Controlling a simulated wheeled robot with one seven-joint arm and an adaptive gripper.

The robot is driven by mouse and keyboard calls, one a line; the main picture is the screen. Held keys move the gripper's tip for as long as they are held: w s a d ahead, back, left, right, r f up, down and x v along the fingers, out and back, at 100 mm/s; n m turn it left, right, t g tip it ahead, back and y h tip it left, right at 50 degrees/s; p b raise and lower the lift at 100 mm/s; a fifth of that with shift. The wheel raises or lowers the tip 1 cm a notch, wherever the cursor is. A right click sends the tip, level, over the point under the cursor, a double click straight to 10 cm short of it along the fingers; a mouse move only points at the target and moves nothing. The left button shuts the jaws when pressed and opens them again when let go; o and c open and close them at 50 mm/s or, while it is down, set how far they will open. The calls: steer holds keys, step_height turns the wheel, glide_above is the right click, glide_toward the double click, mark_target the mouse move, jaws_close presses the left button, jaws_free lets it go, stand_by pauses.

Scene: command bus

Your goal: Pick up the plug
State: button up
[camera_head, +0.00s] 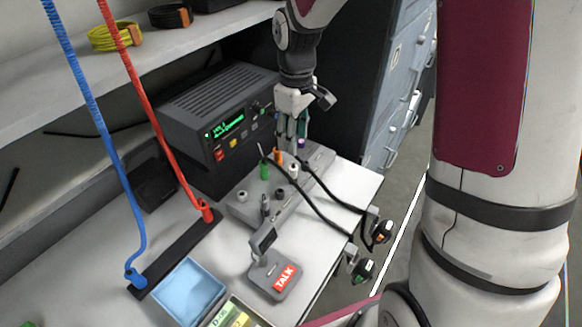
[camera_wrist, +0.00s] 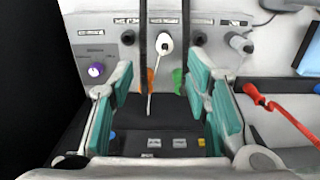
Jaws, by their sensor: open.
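The grey jack panel (camera_head: 240,205) on the white bench carries several plugs. A green plug (camera_head: 264,171), an orange plug (camera_head: 277,157) and a white plug (camera_head: 293,171) stand upright on it. Which one the task means I cannot tell. My gripper (camera_head: 295,135) points down over the panel's far part, near these plugs. In the wrist view my gripper (camera_wrist: 168,105) is open, with teal pads apart. The orange plug (camera_wrist: 150,78) and green plug (camera_wrist: 178,80) show between the pads. The white plug (camera_wrist: 164,43) shows above them in the picture. Nothing is visibly gripped.
A black radio (camera_head: 215,115) with a green display stands behind the panel. A TALK switch base (camera_head: 268,278) and a blue tray (camera_head: 188,292) are in front. Red (camera_head: 165,140) and blue (camera_head: 95,110) coiled cords hang at left. Black cables run to connectors (camera_head: 381,233) at the bench edge.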

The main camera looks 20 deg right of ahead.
mark_target(294, 164)
step_height(294, 164, down, 6)
steer(key=shift+r, duration=0.2)
steer(key=f, duration=0.4)
steer(key=shift+s+a+f, duration=0.1)
steer(key=shift+s+a, duration=0.15)
steer(key=shift+a, duration=0.05)
steer(key=shift+f, duration=0.5)
jaws_close()
